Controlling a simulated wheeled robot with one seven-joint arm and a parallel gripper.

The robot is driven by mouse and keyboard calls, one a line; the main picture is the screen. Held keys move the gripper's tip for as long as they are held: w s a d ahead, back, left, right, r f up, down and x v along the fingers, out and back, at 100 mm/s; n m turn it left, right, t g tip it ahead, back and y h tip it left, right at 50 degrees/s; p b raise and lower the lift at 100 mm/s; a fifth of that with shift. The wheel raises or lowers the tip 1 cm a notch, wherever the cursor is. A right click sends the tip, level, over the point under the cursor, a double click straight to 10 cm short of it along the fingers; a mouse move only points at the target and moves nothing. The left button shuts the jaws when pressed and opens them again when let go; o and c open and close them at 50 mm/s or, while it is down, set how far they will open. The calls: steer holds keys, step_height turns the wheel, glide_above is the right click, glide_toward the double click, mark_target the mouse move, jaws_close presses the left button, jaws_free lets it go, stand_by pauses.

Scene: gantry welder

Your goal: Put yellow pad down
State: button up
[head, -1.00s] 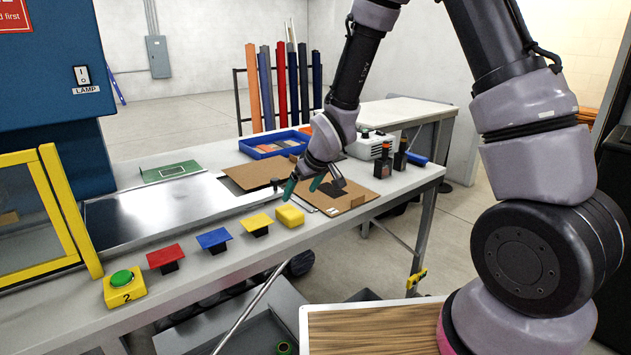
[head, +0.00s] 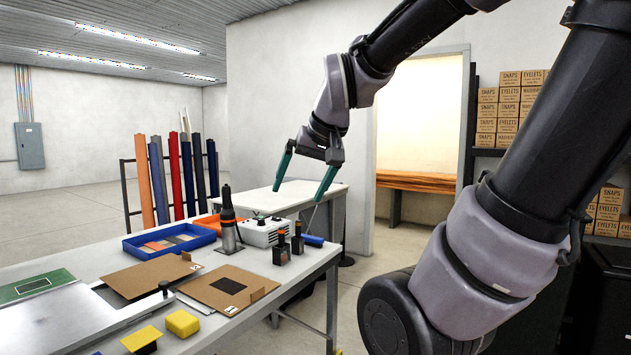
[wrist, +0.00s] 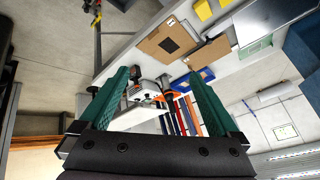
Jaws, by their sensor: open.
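A yellow block-shaped pad (head: 182,323) lies on the grey workbench (head: 240,315) near its front edge. It also shows at the top of the wrist view (wrist: 203,10). A yellow plate on a black stand (head: 142,338) is just left of it. My gripper (head: 298,194) has two green fingers spread wide with nothing between them. It is raised above the bench's far right end, well away from the pad. The wrist view shows the open fingers (wrist: 157,75) too.
Cardboard pieces (head: 231,289) lie behind the pad. Beyond are a blue tray (head: 170,242), a dark upright tool (head: 228,220), a white machine (head: 264,232) and two small black bottles (head: 282,249). A white side table (head: 296,191) stands behind. The air around my gripper is clear.

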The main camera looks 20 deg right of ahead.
steer(key=shift+m, duration=0.7)
steer(key=s, duration=0.1)
steer(key=s+r, duration=0.1)
steer(key=s, duration=0.1)
steer(key=s+d, duration=0.1)
steer(key=s, duration=0.1)
steer(key=shift+r, duration=0.3)
steer(key=shift+o, duration=0.2)
